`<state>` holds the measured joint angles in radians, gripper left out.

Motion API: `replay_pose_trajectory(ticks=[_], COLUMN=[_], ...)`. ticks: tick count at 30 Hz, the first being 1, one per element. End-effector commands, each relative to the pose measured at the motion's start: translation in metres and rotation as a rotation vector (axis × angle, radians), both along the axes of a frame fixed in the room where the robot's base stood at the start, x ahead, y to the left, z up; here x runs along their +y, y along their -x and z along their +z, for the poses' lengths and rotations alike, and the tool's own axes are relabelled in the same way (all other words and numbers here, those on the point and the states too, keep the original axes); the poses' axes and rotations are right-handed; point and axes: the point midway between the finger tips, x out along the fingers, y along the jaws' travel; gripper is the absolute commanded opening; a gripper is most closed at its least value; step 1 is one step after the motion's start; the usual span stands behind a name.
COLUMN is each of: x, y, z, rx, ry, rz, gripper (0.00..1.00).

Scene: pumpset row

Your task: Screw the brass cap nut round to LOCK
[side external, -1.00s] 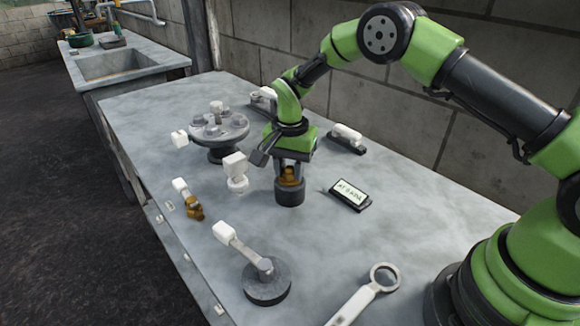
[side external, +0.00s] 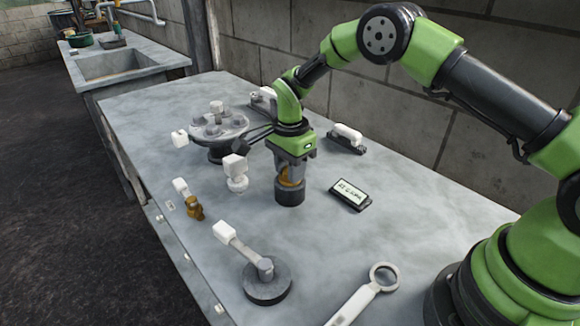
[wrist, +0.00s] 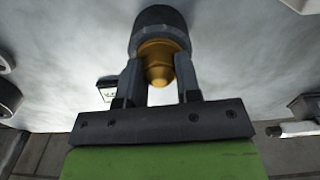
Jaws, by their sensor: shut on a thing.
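The brass cap nut (side external: 289,181) sits on top of a dark round base (side external: 289,195) that stands on the bench. My gripper (side external: 291,178) points straight down over it, with its fingers on either side of the nut. In the wrist view, my gripper (wrist: 159,90) has one finger on each side of the brass cap nut (wrist: 158,66), shut on it. The dark base (wrist: 159,25) shows beyond the nut. Any LOCK marking is not visible. A small display with unreadable text (side external: 350,194) lies to the right of the base.
A round grey flange with bolts (side external: 218,128) and a white-topped fitting (side external: 236,172) stand to the left. A brass valve (side external: 193,208), a lever on a dark disc (side external: 267,281) and a ring-ended wrench (side external: 366,295) lie nearer the front. A white-handled item (side external: 347,138) lies behind.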

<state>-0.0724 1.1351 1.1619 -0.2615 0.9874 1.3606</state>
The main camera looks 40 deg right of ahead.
Motion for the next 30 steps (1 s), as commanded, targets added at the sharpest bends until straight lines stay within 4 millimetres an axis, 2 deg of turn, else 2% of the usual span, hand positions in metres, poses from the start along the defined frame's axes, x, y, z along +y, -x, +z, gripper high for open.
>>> replay_pose_trajectory(ticks=[1,7,17,21,22,24,26,30], x=[0.0008,0.0011,0.0016,0.0018,0.0019,0.002,0.0021,0.0026], y=[0.0004,0.0005,0.0004,0.0005,0.0004,0.0004,0.0006,0.0025], z=[-0.0064,-0.0069,-0.007,-0.0074,-0.0073,-0.0073,-0.0074,-0.0081], rx=[0.0,0.0,0.0,0.0,0.0,0.0,0.0,0.008], ry=[0.001,0.0,0.0,-0.001,-0.001,-0.001,-0.001,0.0], rz=[-0.051,-0.3,-0.345,-0.458,-0.465,-0.461,-0.461,-0.461], gripper=[0.0,0.0,0.0,0.0,0.36,0.51,0.61,0.61])
